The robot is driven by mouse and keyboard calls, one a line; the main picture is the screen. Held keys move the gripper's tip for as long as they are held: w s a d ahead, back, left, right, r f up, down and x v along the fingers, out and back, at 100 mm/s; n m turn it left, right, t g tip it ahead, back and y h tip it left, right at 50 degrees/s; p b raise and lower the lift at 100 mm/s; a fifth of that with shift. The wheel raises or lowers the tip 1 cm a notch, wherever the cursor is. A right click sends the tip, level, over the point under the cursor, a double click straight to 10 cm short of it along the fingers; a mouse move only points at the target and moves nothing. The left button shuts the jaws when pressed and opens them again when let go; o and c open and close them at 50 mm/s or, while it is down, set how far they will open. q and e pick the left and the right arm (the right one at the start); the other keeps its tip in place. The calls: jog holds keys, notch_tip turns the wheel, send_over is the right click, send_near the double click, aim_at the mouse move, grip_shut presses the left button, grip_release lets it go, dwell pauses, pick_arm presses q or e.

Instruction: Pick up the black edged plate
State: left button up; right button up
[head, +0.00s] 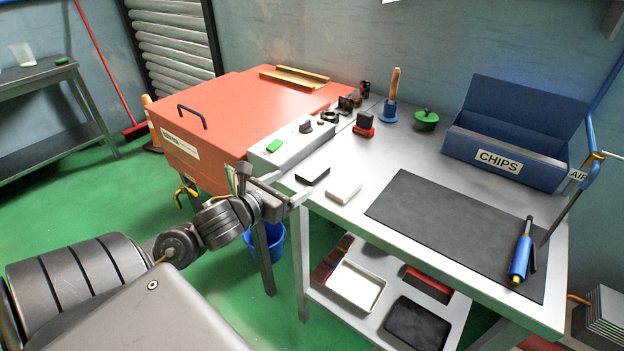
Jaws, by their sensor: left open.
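A small flat black plate (313,174) lies near the left front edge of the grey cart top (385,225). My left gripper (285,187) is open and empty, at the left of the black plate by the cart's left edge. It does not appear to touch either plate. I cannot make out an edging on either plate at this size. My right gripper is not in view.
A dark mat (455,232) with a blue-handled tool (521,257) covers the right front. A blue CHIPS bin (510,150) stands behind it. A grey control box (290,145) and a red cabinet (240,115) are at left. Trays sit on the lower shelf (390,325).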

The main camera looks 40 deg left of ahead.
aim_at(307, 174)
pick_arm(q)
jog(key=shift+w+f+b, duration=0.15)
jog(key=shift+w+b, duration=0.35)
jog(key=shift+w, duration=0.3)
jog(key=shift+w+a, duration=0.1)
jog(key=shift+w, duration=0.05)
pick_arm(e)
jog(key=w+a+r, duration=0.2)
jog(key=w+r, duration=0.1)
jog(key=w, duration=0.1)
pick_arm(q)
jog(key=shift+w, duration=0.4)
jog(key=w, duration=0.1)
jog(key=w+p, duration=0.1)
jog(key=w, duration=0.1)
jog(key=shift+w+f, duration=0.2)
jog(key=shift+w, duration=0.05)
jog(key=shift+w+f, duration=0.2)
jog(key=shift+w, duration=0.2)
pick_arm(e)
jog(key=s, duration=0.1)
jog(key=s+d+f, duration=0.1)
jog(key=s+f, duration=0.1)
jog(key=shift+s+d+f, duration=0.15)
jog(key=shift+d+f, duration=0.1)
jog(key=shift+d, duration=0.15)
pick_arm(q)
jog(key=c, duration=1.4)
jog(key=shift+r, duration=0.1)
jog(key=shift+c, duration=0.5)
